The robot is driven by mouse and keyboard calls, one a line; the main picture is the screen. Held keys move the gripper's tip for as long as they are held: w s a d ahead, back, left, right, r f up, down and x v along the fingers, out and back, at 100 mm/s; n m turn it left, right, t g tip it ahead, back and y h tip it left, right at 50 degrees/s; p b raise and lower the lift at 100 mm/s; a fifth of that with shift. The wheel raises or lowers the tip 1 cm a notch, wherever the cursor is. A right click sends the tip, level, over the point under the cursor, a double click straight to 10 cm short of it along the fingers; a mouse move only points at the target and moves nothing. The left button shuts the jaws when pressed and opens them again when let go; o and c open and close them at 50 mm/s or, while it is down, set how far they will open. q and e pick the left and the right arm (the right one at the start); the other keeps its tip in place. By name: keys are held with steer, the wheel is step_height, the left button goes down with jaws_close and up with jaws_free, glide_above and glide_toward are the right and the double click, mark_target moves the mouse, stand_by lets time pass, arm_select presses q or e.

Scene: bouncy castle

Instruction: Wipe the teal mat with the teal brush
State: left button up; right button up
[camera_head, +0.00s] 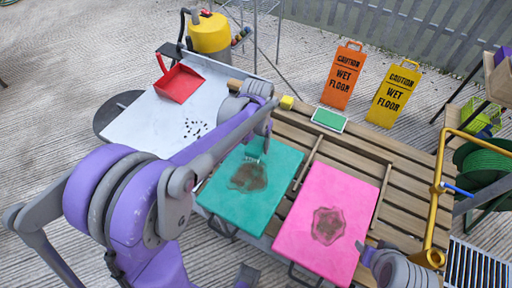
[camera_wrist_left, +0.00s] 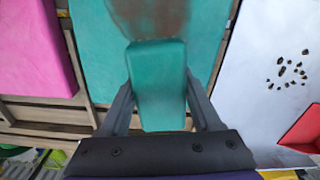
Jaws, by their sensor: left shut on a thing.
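The teal mat (camera_head: 283,165) lies on the slatted wooden table, with a brown stain (camera_head: 248,177) on its middle. In the left wrist view the teal mat (camera_wrist_left: 92,45) fills the upper middle, with the stain (camera_wrist_left: 150,15) at the top. My left gripper (camera_wrist_left: 158,100) is shut on the teal brush (camera_wrist_left: 158,80), a block between its two fingers. The brush's far end is by the stain's near edge; contact with the mat is unclear. In the head view my left gripper (camera_head: 262,147) is at the mat's far edge, its tips hard to see. My right arm shows only partly at bottom right.
A pink mat (camera_head: 316,190) with a dark stain lies right of the teal one. A white board (camera_head: 165,125) with dark crumbs and a red dustpan (camera_head: 179,83) is at left. Orange (camera_head: 343,75) and yellow (camera_head: 394,94) wet-floor signs stand behind. A yellow rail (camera_head: 438,190) edges the right.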

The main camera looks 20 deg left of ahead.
arm_select(q)
steer(key=shift+r+p, duration=0.7)
steer(key=shift+r, duration=0.85)
arm_select(e)
step_height(320, 180, up, 2)
steer(key=shift+r, duration=0.1)
